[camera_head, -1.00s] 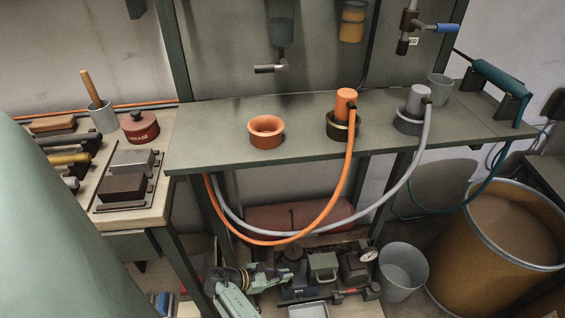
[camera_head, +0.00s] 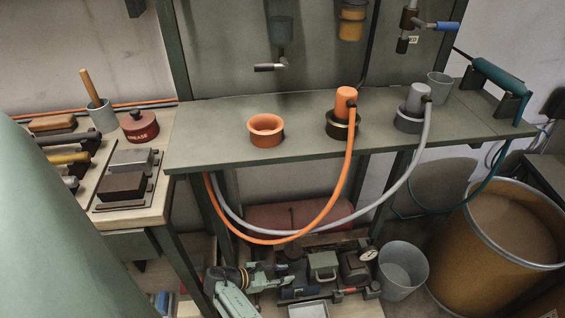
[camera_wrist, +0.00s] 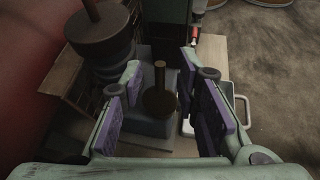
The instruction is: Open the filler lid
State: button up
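My gripper (camera_wrist: 170,99) is open in the wrist view, with its purple-padded fingers spread either side of a dark round cap with an upright brownish post (camera_wrist: 160,80). This cap looks like the filler lid, and it sits on a grey block. The fingers appear apart from it, and I see nothing held. In the head view my gripper (camera_head: 272,281) is low, at the left end of the equipment on the low shelf. The lid cannot be clearly made out there.
A larger dark stacked round part with a post (camera_wrist: 98,35) stands close left of my gripper in the wrist view. Orange (camera_head: 335,215) and grey (camera_head: 395,195) hoses hang above the shelf.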

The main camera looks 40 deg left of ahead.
notch_tip(320, 180, up, 10)
dwell(0.6)
jog(key=shift+c, duration=0.5)
